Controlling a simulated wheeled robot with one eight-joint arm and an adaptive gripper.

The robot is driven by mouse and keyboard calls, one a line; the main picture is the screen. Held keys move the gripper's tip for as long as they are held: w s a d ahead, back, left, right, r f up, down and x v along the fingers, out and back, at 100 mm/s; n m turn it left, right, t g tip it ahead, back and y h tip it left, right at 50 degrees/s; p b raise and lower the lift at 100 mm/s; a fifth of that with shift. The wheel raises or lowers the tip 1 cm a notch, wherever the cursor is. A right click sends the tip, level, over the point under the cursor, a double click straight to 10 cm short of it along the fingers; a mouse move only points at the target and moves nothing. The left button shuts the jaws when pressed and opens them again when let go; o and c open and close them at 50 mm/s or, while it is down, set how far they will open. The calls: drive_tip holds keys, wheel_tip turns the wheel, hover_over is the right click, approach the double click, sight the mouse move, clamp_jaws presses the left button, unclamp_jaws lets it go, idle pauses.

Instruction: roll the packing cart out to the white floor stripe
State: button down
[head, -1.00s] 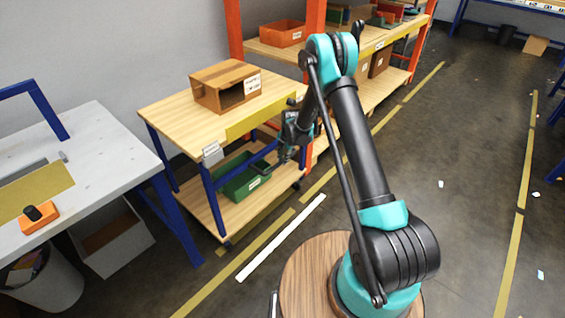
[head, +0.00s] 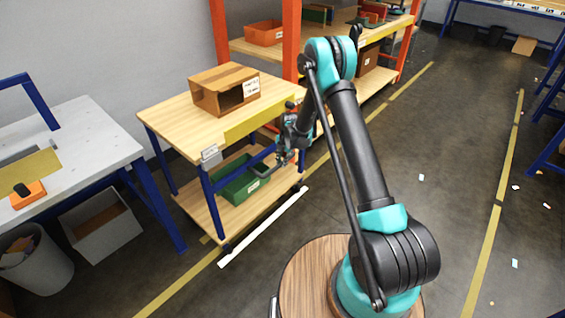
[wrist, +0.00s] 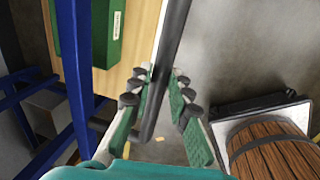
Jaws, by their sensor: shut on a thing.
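The packing cart (head: 187,120) has a wooden top, blue legs and a lower wooden shelf. A brown carton (head: 225,89) stands on its top, and a green bin (head: 241,184) sits on the shelf. My gripper (head: 283,160) is at the cart's aisle side, below the top. In the wrist view my gripper (wrist: 152,110) is shut on the cart's dark handle bar (wrist: 172,45), which runs between its fingers. The white floor stripe (head: 263,228) lies just in front of the cart's near side, roughly parallel to it, with a narrow strip of floor between.
A grey workbench (head: 95,150) stands left of the cart, with a white box (head: 103,228) and a waste bin (head: 38,265) below. An orange-framed shelf rack (head: 290,40) stands behind. The aisle floor (head: 440,150) to the right is mostly clear.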

drive_tip(key=shift+s+d, duration=0.2)
drive_tip(key=shift+d, duration=0.05)
drive_tip(key=c, duration=1.4)
unclamp_jaws()
drive_tip(key=shift+r, duration=0.3)
drive_tip(key=r, duration=0.3)
drive_tip(key=s+d+r, duration=0.1)
drive_tip(key=r, duration=0.7)
drive_tip(key=shift+s+d+r, duration=0.1)
drive_tip(key=shift+s+d, duration=0.1)
drive_tip(key=shift+d, duration=0.2)
